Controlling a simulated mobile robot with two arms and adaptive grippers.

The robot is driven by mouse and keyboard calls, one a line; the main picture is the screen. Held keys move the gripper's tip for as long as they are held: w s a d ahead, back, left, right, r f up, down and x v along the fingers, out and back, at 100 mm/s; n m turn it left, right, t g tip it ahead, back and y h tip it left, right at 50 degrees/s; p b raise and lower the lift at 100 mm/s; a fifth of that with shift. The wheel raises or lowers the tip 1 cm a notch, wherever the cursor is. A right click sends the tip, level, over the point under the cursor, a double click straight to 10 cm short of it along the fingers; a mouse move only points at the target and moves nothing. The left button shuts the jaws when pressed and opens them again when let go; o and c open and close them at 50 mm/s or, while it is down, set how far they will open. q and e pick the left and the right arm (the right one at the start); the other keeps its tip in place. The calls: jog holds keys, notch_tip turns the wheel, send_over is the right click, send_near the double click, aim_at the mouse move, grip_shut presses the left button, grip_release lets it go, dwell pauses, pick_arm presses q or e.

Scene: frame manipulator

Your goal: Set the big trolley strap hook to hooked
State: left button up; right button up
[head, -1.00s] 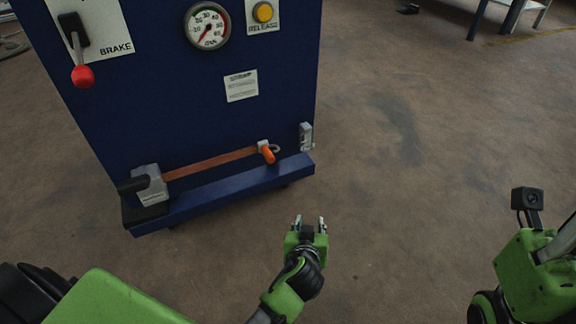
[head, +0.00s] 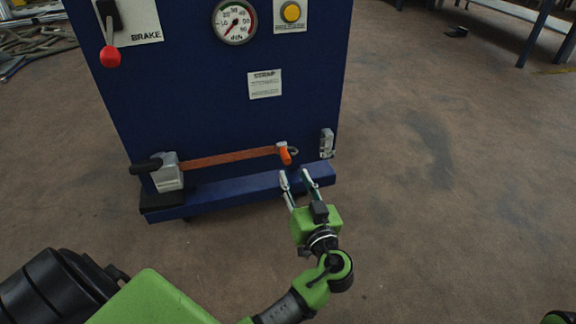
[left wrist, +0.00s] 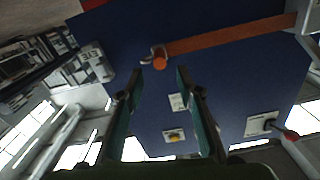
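The big trolley (head: 200,90) is a dark blue box with a low ledge. An orange strap (head: 228,158) runs from a grey ratchet with a black handle (head: 168,172) to the strap hook (head: 286,153), which has an orange grip. A metal catch bracket (head: 327,143) sits to the right of the hook, with a gap between them. My left gripper (head: 305,177) is open and empty, just below and in front of the hook. In the left wrist view the hook (left wrist: 159,60) lies beyond and between the open fingertips. My right gripper is out of view.
The trolley front carries a brake lever with a red knob (head: 110,56), a gauge (head: 235,22), a yellow release button (head: 291,12) and a label (head: 265,84). The ledge (head: 240,189) juts out below the strap.

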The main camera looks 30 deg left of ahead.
aim_at(289, 165)
pick_arm(q)
jog(key=b+x, duration=0.1)
jog(key=x, duration=0.6)
jog(key=shift+w+a+b, duration=0.1)
jog(key=shift+w+b, duration=0.05)
jog(key=shift+b, duration=0.25)
grip_shut()
